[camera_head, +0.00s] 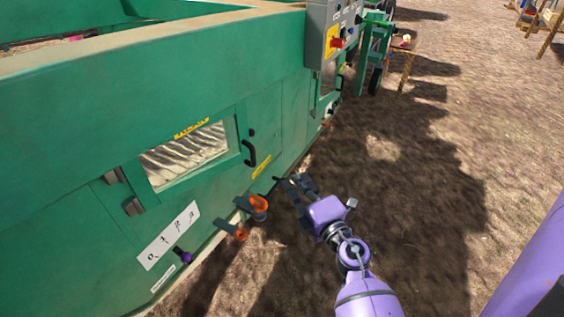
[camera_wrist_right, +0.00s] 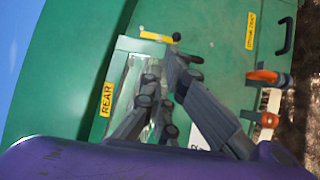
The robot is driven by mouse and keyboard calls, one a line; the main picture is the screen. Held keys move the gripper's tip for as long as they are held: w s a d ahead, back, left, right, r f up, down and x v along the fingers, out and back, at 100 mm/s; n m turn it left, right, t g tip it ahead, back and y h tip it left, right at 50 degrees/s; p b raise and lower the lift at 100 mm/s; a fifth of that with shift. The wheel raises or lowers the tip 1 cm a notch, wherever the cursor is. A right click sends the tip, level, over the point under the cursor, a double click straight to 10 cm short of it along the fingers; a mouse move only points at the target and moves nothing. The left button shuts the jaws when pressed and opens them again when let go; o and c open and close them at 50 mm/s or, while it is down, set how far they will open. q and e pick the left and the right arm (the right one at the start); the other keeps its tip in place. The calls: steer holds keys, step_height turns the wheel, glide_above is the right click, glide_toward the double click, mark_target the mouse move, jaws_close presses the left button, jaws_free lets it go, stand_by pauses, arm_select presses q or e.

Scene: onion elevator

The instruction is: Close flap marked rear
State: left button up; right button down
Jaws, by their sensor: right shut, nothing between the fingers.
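The green machine (camera_head: 70,140) fills the left of the head view. Its side has a framed window opening (camera_head: 188,155) with slats visible inside and a small yellow label (camera_head: 191,128) above it, too small to read. In the right wrist view, a yellow label reading REAR (camera_wrist_right: 107,98) sits beside a framed opening (camera_wrist_right: 128,75). My right gripper (camera_head: 283,181) is shut and empty, low beside the machine's side, right of the window. In the wrist view, its fingers (camera_wrist_right: 165,85) overlap the opening and hide part of it; contact cannot be told. My left gripper is not in view.
Orange knobs (camera_head: 258,203) stick out of the machine's lower side near my gripper. A black handle (camera_head: 250,153) stands right of the window. A grey control box (camera_head: 335,35) hangs at the machine's far end. Open dirt ground (camera_head: 440,190) lies to the right.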

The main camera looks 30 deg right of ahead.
steer(key=w+b, duration=0.1)
steer(key=w, duration=0.8)
steer(key=shift+w+d, duration=0.2)
steer(key=shift+w, duration=0.05)
